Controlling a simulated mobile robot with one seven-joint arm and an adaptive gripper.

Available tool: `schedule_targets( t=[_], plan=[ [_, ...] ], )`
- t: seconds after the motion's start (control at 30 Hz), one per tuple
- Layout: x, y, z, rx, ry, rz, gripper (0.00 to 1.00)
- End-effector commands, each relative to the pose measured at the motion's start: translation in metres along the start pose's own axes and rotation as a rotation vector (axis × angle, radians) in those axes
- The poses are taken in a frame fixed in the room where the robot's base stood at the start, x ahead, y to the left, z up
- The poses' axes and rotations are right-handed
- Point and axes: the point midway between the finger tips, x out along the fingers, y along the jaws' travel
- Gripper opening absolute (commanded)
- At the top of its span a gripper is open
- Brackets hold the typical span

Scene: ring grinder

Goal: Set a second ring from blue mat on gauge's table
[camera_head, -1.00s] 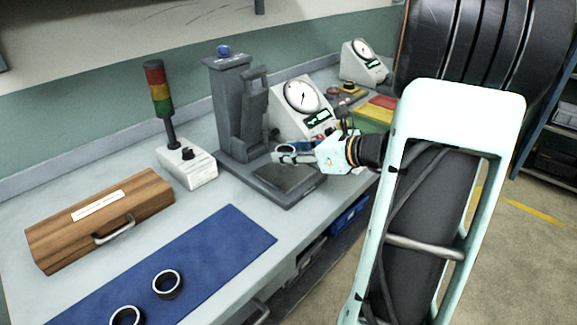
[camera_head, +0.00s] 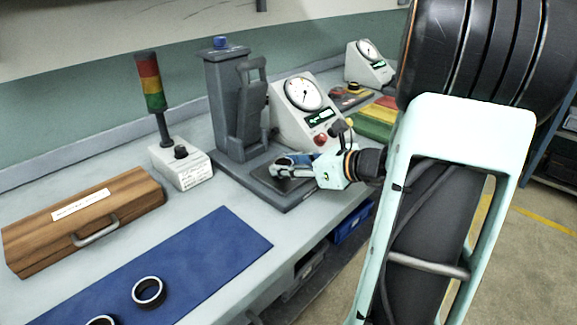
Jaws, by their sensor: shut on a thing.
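The gauge's grey column stand (camera_head: 232,110) rises at the back of the bench, with its dark flat table (camera_head: 262,183) at its foot. Its dial box (camera_head: 303,100) stands just behind and to the right. My gripper (camera_head: 282,168) is shut on a dark ring with a bright rim (camera_head: 286,161), low over the table. I cannot tell whether the ring touches the table. On the blue mat (camera_head: 215,250) at the front left lie two more rings, one whole (camera_head: 149,292) and one cut by the bottom edge (camera_head: 102,321).
A wooden case (camera_head: 85,215) and a signal light on a white box (camera_head: 180,165) stand on the left. Behind my wrist are green, yellow and red strips (camera_head: 372,122) and a second dial box (camera_head: 368,65). Bare bench lies between mat and stand.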

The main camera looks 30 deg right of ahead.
Motion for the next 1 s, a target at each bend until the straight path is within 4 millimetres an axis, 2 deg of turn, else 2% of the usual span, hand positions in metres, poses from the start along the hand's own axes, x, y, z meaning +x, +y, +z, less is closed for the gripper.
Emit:
schedule_targets(
  t=[0.1, 0.13, 0.27, 0.67, 0.77, 1.0],
  plan=[
    [0.002, 0.000, -0.004, 0.000, -0.001, 0.000, 0.10],
    [0.001, 0.000, -0.003, 0.001, 0.000, 0.000, 0.39],
    [0.001, 0.000, -0.003, 0.001, 0.000, 0.000, 0.53],
    [-0.003, -0.001, 0.002, 0.000, 0.000, -0.001, 0.54],
    [-0.019, -0.001, 0.002, 0.000, 0.000, -0.004, 0.54],
    [-0.072, -0.002, 0.002, 0.000, 0.000, -0.005, 0.54]
  ],
)
